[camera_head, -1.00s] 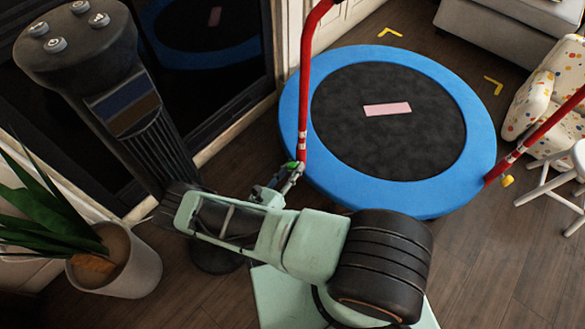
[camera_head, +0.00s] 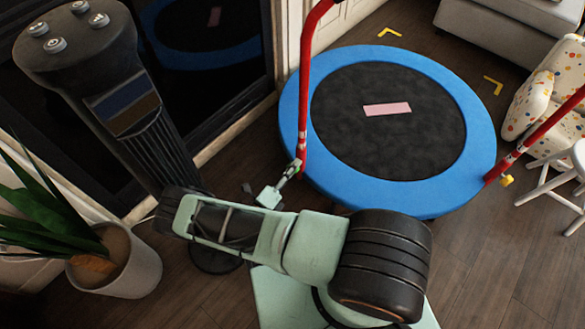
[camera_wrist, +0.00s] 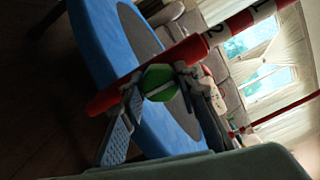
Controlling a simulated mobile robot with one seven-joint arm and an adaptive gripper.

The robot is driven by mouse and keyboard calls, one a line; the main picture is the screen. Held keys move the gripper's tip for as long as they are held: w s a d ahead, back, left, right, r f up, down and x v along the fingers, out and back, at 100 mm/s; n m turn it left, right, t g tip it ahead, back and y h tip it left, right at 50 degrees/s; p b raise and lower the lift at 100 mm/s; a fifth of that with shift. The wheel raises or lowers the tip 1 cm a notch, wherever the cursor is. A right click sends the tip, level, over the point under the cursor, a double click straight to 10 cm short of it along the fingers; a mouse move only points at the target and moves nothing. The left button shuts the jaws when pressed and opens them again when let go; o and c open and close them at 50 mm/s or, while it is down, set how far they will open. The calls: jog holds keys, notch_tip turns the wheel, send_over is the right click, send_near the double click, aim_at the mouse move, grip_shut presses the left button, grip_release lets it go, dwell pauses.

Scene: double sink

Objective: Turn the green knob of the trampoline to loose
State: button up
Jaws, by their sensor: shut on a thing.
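The trampoline (camera_head: 470,140) has a blue rim, a black mat and a red handle post (camera_head: 304,110) on its left side. The green knob (camera_wrist: 158,80) sits on the red tube in the wrist view, which looks tilted. My gripper (camera_head: 291,170) is at the lower end of the left red post. In the wrist view, my gripper (camera_wrist: 160,92) has one finger on each side of the knob and is shut on it. In the head view the knob is hidden by my gripper.
A yellow knob (camera_head: 507,181) sits on the right red post. A dark pillar-like stand (camera_head: 120,90) and a potted plant (camera_head: 115,265) are on the left. A white stool (camera_head: 560,165) and a patterned chair (camera_head: 540,100) stand at the right. Open wooden floor lies in front.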

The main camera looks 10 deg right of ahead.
jog(key=shift+n, duration=0.3)
jog(key=o, duration=1.2)
jog(key=v, duration=0.7)
jog(key=shift+s+a, duration=0.2)
jog(key=shift+a, duration=0.05)
